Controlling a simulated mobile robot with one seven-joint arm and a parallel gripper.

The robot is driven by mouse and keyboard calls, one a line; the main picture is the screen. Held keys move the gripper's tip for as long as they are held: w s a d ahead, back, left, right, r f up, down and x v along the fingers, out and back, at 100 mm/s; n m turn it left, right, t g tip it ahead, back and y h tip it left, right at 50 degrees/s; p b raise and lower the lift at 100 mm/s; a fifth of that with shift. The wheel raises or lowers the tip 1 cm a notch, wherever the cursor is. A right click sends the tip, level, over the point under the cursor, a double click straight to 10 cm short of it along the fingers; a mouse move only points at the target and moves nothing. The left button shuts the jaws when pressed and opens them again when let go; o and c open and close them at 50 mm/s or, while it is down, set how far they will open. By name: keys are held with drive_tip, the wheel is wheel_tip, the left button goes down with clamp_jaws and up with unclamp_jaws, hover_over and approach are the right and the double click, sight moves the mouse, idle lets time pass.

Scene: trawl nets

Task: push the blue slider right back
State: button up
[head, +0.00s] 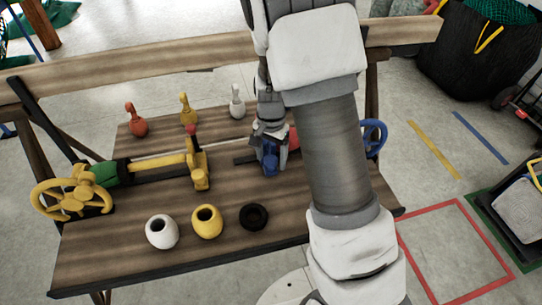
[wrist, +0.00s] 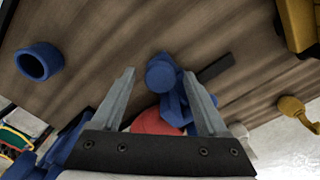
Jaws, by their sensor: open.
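The blue slider (head: 270,163) sits on a rail on the right part of the wooden table. It also shows in the wrist view (wrist: 166,77) as a rounded blue knob on a blue body. My gripper (wrist: 159,73) is open, with one finger on each side of the slider. I cannot tell whether either finger touches it. In the head view my gripper (head: 268,148) reaches down over the slider and hides part of it. A red part (wrist: 157,122) lies just behind the slider between the fingers. A dark bar (wrist: 215,68) extends from the slider's other side.
A blue handwheel (head: 373,137) is at the table's right end. A yellow slider (head: 200,170) and yellow handwheel (head: 72,194) are on the left. White (head: 162,232), yellow (head: 207,222) and dark (head: 254,217) round pots stand in front. Red, yellow and white pins stand behind.

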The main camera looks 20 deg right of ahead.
clamp_jaws()
idle(1.3)
